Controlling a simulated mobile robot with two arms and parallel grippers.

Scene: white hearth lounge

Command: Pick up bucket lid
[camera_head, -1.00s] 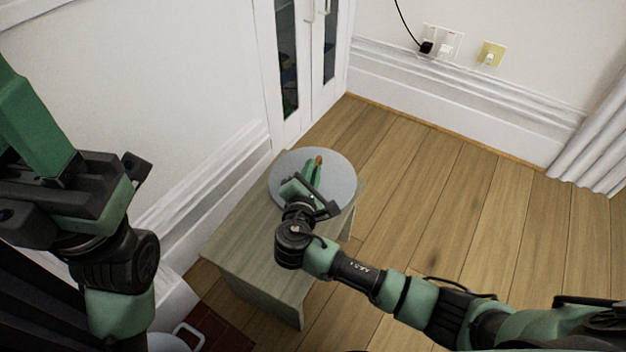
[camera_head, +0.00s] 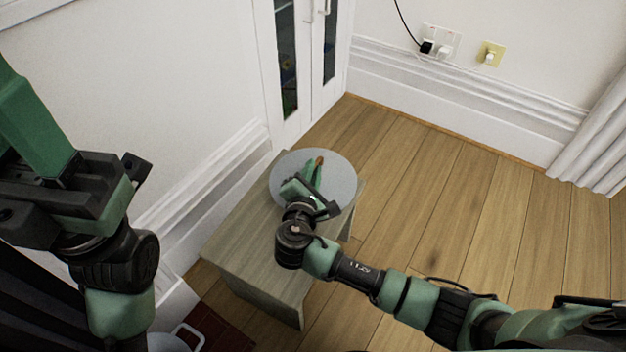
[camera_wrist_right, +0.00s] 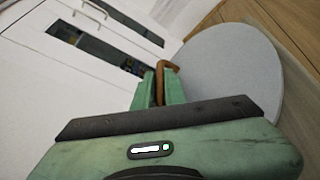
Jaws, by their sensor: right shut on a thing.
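The bucket lid (camera_head: 339,178) is a round light-grey disc with a small brown handle (camera_head: 319,160) on top. In the head view it shows over the far end of a small wooden table; I cannot tell whether it touches the tabletop. My right gripper (camera_head: 317,170) is over the lid, its green fingers shut on the brown handle. The right wrist view shows the handle (camera_wrist_right: 160,80) between the fingertips and the grey lid (camera_wrist_right: 230,80) beyond. My left gripper (camera_head: 140,165) is at the left, far from the lid; its fingers are not clear enough to judge.
The small wooden table (camera_head: 245,240) stands near the white wall. A white cabinet (camera_head: 300,70) with glass doors is behind it. A pale bucket-like thing with a handle (camera_head: 190,335) shows partly at the bottom left. The wooden floor (camera_head: 450,210) to the right is clear.

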